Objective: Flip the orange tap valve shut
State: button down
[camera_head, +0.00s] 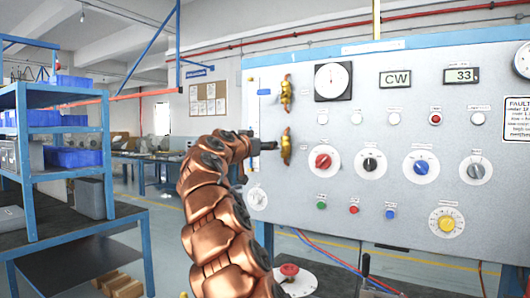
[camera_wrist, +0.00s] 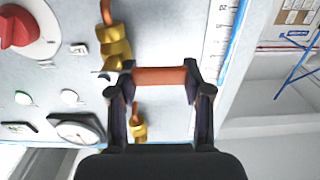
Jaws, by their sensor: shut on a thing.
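The orange tap valve's handle (camera_wrist: 160,77) shows in the wrist view as a short orange bar, lying crosswise between my fingertips. My gripper (camera_wrist: 158,82) is shut on it, with one dark finger at each end. A brass fitting (camera_wrist: 115,45) sits just left of the near finger, on the grey panel. In the head view my gripper (camera_head: 262,145) reaches the panel's left part, beside the lower brass fitting (camera_head: 286,146). The handle is hidden or too small to tell there. How the handle joins the fitting is partly hidden by the finger.
An upper brass fitting (camera_head: 286,92) is above the lower one. A red knob (camera_head: 323,161), a gauge (camera_head: 333,81) and other dials lie to the right on the panel (camera_head: 390,130).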

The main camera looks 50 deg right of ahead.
jog(key=shift+w+a+r, duration=0.2)
jog(key=c, duration=0.6)
grip_release()
jog(key=shift+o, duration=0.7)
jog(key=shift+f, duration=0.1)
jog(key=shift+s+d, duration=0.15)
jog(key=shift+f, duration=0.1)
jog(key=s+a, duration=0.1)
jog(key=a, duration=1.1)
jog(key=shift+s, duration=0.25)
